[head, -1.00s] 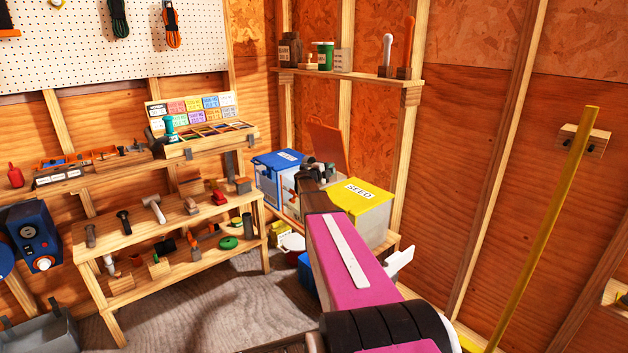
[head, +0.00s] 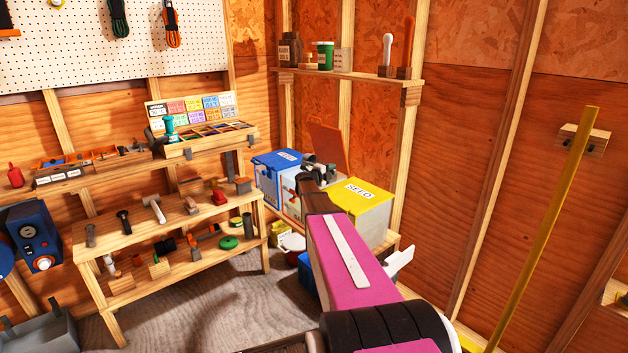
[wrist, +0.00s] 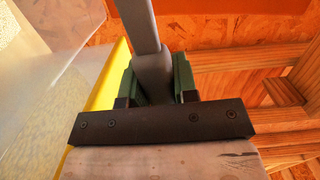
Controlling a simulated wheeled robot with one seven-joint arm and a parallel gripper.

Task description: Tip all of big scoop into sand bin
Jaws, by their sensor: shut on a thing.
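In the wrist view my gripper (wrist: 156,85) is shut on the grey handle of the big scoop (wrist: 144,28), between its two green finger pads. The scoop's bowl and any load in it are hidden. In the head view my gripper (head: 318,174) is over the row of bins, in front of an open bin with a raised orange-red lid (head: 328,146). That middle bin, likely the sand bin, is mostly covered by my arm; its label and contents cannot be read.
A blue-lidded bin (head: 278,164) stands left of the open one. A yellow-lidded SEED bin (head: 362,196) stands to its right, its edge close to my gripper in the wrist view (wrist: 106,85). A wall shelf (head: 345,77) with small goods hangs above.

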